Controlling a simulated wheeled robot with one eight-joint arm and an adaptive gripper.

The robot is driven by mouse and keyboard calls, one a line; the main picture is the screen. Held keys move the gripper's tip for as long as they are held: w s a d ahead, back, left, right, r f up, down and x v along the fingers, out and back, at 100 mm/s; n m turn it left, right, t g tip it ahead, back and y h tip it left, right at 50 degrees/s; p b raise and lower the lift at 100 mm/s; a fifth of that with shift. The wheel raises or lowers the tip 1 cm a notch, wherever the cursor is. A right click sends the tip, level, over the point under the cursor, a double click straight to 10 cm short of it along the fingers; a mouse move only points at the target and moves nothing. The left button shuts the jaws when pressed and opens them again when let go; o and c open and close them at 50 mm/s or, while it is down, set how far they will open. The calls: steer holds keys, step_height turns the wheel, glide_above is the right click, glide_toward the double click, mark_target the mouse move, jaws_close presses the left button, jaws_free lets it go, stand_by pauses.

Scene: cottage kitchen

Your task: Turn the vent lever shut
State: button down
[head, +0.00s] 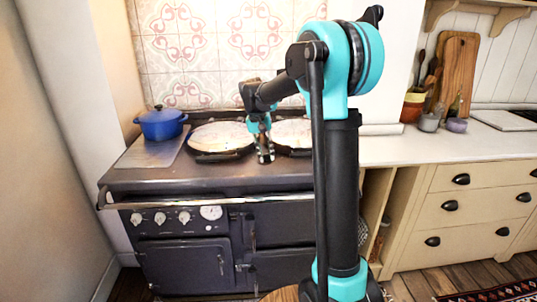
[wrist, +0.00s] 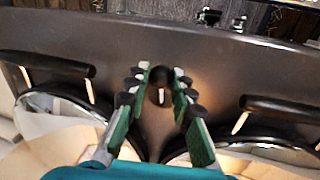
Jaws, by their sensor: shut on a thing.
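The vent lever, a small dark knob with a pale streak (wrist: 159,92), shows in the wrist view on the dark top of the range cooker (head: 190,178), between the two round hotplate lids. My gripper (wrist: 163,78) has one finger on each side of the knob and is shut on it. In the head view my gripper (head: 265,157) is low over the cooker top, between the left lid (head: 220,137) and the right lid (head: 293,133). The lever is hidden there behind the gripper, and its exact angle cannot be told.
Black lid handles (wrist: 48,65) (wrist: 280,110) lie to both sides of my fingers in the wrist view. A blue pot (head: 161,124) stands at the cooker's left. A chrome rail (head: 215,201) runs along its front. The counter (head: 440,146) right of the cooker is largely clear.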

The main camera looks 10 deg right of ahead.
steer(key=shift+a+m, duration=0.25)
steer(key=shift+m, duration=0.25)
steer(key=c, duration=1.3)
jaws_free()
step_height(320, 180, up, 12)
steer(key=a, duration=0.2)
steer(key=shift+w+a, duration=0.15)
steer(key=shift+w, duration=0.2)
steer(key=shift+f, duration=0.1)
